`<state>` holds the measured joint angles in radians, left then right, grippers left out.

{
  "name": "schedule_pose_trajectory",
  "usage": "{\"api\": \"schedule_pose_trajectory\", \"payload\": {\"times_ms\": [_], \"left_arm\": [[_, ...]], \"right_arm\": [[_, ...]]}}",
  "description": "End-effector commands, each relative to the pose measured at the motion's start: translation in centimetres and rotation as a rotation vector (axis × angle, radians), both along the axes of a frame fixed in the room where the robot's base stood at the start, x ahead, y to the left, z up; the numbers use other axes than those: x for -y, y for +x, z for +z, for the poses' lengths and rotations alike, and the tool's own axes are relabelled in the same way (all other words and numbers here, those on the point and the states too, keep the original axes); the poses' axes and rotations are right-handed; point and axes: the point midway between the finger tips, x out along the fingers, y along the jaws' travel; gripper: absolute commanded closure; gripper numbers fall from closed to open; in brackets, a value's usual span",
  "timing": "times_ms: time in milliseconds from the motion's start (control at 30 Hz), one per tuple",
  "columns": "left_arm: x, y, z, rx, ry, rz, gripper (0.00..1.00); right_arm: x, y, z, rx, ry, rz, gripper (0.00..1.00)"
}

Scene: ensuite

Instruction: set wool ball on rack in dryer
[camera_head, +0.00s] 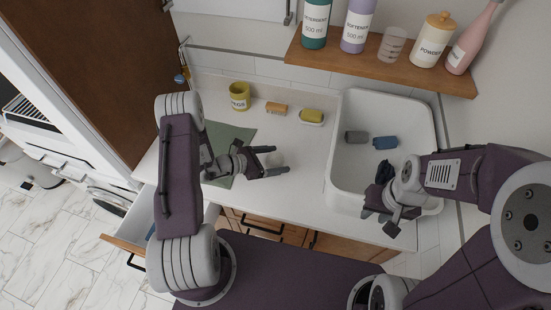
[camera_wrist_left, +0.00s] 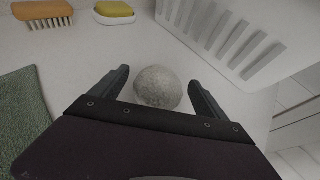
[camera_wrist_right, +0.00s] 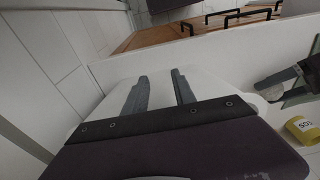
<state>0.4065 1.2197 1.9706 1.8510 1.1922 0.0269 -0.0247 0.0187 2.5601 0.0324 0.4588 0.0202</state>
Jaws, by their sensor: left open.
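The grey wool ball (camera_wrist_left: 158,87) rests on the white counter, between the spread fingers of my left gripper (camera_wrist_left: 159,80). In the head view the ball (camera_head: 275,159) is pale and partly hidden by the fingers of the left gripper (camera_head: 277,161). I cannot tell whether the fingers touch it. My right gripper (camera_wrist_right: 160,78) is open, with nothing seen between its fingers; it is over the front of the white basket. A white appliance with a round door (camera_head: 108,200) stands at the lower left. A slatted rack-like part (camera_head: 28,110) shows above it; I cannot tell if it is the dryer's rack.
The white basket (camera_head: 342,120) holds small grey, blue and dark cloth items. A yellow mug (camera_head: 239,96), brush (camera_head: 276,109), soap dish (camera_head: 311,117) and green cloth (camera_head: 233,138) are on the counter. A shelf (camera_head: 350,62) holds bottles. A drawer (camera_head: 130,240) stands open at left.

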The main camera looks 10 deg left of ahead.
Motion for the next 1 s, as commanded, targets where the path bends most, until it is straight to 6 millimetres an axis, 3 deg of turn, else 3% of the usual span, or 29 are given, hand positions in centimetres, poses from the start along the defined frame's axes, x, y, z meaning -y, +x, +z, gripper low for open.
{"api": "schedule_pose_trajectory", "payload": {"times_ms": [233, 267, 500, 767, 867, 1000], "left_arm": [[0.3, 0.2, -0.2, 0.0, 0.0, 0.0, 0.15], [0.3, 0.2, -0.2, 0.0, 0.0, 0.0, 0.2], [0.3, 0.2, -0.2, 0.0, 0.0, 0.0, 0.86], [0.3, 0.2, 0.2, 0.0, 0.0, 0.0, 0.86], [0.2, 0.3, 1.3, 0.002, 0.001, 0.0, 0.86], [0.2, 0.3, 4.4, 0.006, 0.001, 0.0, 0.86]], "right_arm": [[0.0, 0.0, 0.0, 0.0, 0.0, 0.0, 0.68], [0.0, 0.0, 0.0, 0.0, 0.0, 0.0, 0.68], [0.0, 0.0, 0.0, 0.0, 0.0, 0.0, 0.68], [0.0, 0.0, 0.0, 0.0, 0.0, 0.0, 0.68], [0.0, 0.0, -0.2, 0.0, 0.0, 0.0, 0.68], [0.0, 0.0, -0.5, 0.0, 0.0, 0.0, 0.68]]}}
